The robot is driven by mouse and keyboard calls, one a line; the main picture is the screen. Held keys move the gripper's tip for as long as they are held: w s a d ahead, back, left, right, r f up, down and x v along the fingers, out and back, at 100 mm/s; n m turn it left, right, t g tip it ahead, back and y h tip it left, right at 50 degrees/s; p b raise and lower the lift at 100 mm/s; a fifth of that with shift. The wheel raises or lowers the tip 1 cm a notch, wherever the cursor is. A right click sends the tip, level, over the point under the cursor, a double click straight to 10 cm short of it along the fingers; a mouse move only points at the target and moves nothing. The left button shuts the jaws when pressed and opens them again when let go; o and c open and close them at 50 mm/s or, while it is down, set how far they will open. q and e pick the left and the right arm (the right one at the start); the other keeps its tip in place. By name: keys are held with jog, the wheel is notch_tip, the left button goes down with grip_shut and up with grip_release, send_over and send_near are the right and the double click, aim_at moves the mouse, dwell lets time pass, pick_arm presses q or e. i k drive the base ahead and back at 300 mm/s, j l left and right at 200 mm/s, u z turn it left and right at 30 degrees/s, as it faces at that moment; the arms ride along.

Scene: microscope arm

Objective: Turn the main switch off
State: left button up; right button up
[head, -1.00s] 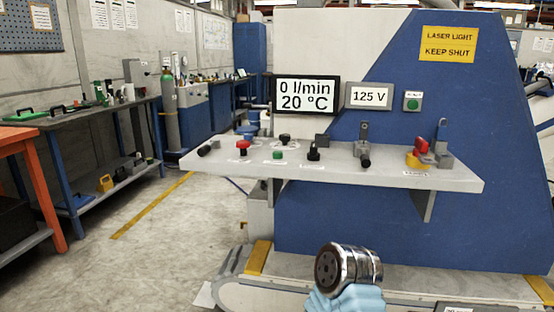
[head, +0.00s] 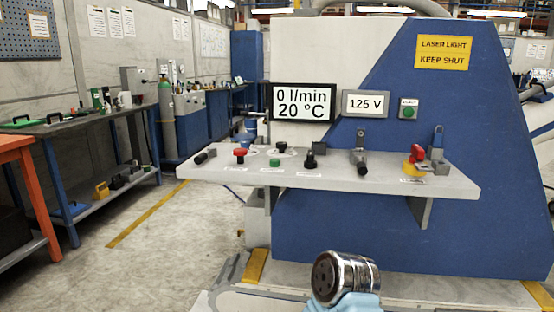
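A red-handled rotary switch on a yellow base (head: 415,168) sits at the right end of a light grey shelf (head: 340,182) on the blue and white machine. It looks like the main switch, but the label in front of it is too small to read. Its red handle (head: 418,154) stands up, and a grey bracket (head: 438,142) is right behind it. Neither gripper's fingers are in view. One rounded metal and light blue part of my arm shows at the bottom middle, well below the shelf and apart from the switch.
The shelf also carries a red knob (head: 240,152), a green button (head: 275,162), a black knob (head: 310,162) and a grey lever (head: 360,155). Above are a display (head: 303,102) reading 0 l/min and 20 °C, a 125 V display (head: 366,103) and a green button box (head: 408,109). Floor at left is open.

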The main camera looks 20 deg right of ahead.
aim_at(417, 158)
jog(key=z, duration=1.75)
